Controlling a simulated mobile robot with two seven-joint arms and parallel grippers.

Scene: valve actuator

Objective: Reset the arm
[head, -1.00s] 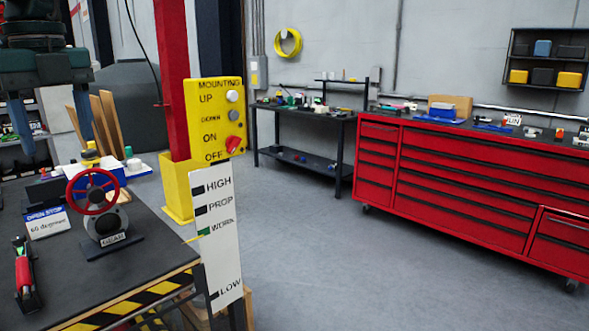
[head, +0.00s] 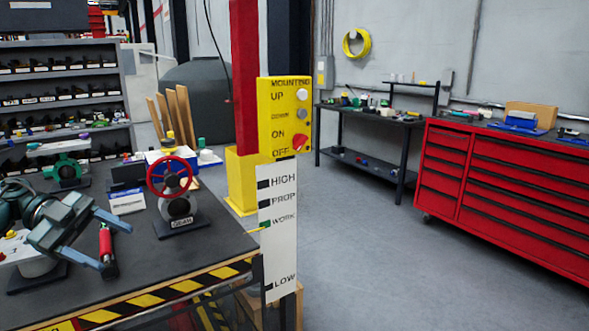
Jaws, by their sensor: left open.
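My left gripper (head: 119,249) is in the lower left of the head view, low over the dark worktable (head: 215,247). Its two blue-grey fingers are spread and point right. A red-handled tool (head: 106,243) shows between the fingers; I cannot tell whether they touch it. The gripper looks empty. To its right, a gear valve with a red handwheel (head: 170,176) stands upright on the table. My right gripper is not in view.
A yellow control box (head: 285,118) and a white height scale (head: 280,235) stand at the table's right corner. A blue-and-white sign (head: 127,201) stands left of the valve. A red tool cabinet (head: 510,195) is at right. The floor between is clear.

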